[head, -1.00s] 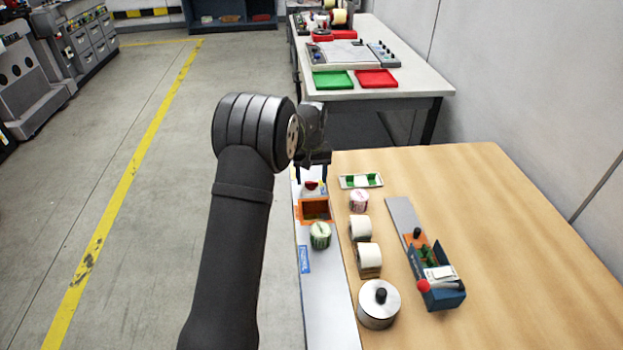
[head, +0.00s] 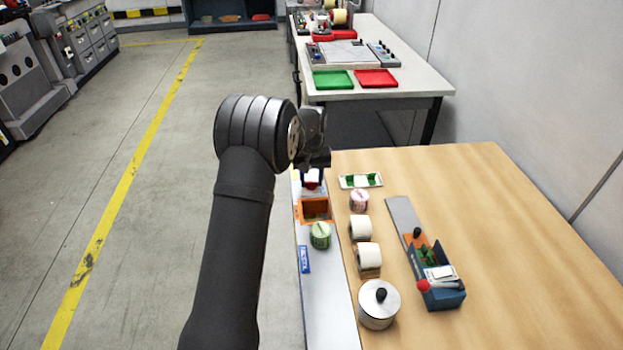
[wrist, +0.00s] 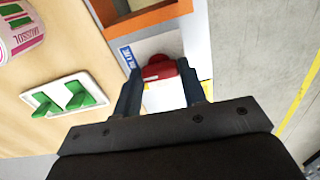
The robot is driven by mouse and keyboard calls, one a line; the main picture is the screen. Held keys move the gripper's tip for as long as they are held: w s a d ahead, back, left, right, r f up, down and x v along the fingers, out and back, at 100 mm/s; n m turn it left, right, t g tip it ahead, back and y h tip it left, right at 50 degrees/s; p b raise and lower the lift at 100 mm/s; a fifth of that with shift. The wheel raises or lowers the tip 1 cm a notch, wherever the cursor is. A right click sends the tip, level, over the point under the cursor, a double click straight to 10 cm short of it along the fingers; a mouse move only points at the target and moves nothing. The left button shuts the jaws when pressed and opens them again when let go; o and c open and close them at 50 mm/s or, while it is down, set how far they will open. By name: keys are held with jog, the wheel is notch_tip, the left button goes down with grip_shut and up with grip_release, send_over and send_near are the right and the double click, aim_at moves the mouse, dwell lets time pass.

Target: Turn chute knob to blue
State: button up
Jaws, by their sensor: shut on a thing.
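The red chute knob (wrist: 160,68) sits on a pale plate in the wrist view, between the two dark fingers of my gripper (wrist: 162,82). My gripper is shut on the knob. A label reading BLUE (wrist: 127,56) lies on the plate to the left of the knob, next to the left finger. I cannot tell exactly where the knob points. In the head view, the red knob (head: 312,186) shows just below my gripper (head: 313,172), partly hidden by it, at the far end of the pale strip.
A green switch panel (wrist: 70,95) and a pink roll (head: 359,200) are close by. Open floor lies left of the bench.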

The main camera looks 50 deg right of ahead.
aim_at(312, 182)
jog(key=shift+r+m, duration=0.1)
jog(key=shift+m, duration=3)
jog(key=shift+o, duration=0.2)
jog(key=o, duration=1)
jog(key=shift+c, duration=0.2)
notch_tip(312, 182, up, 17)
jog(key=shift+r, duration=0.2)
notch_tip(312, 182, down, 18)
jog(key=shift+r, duration=0.2)
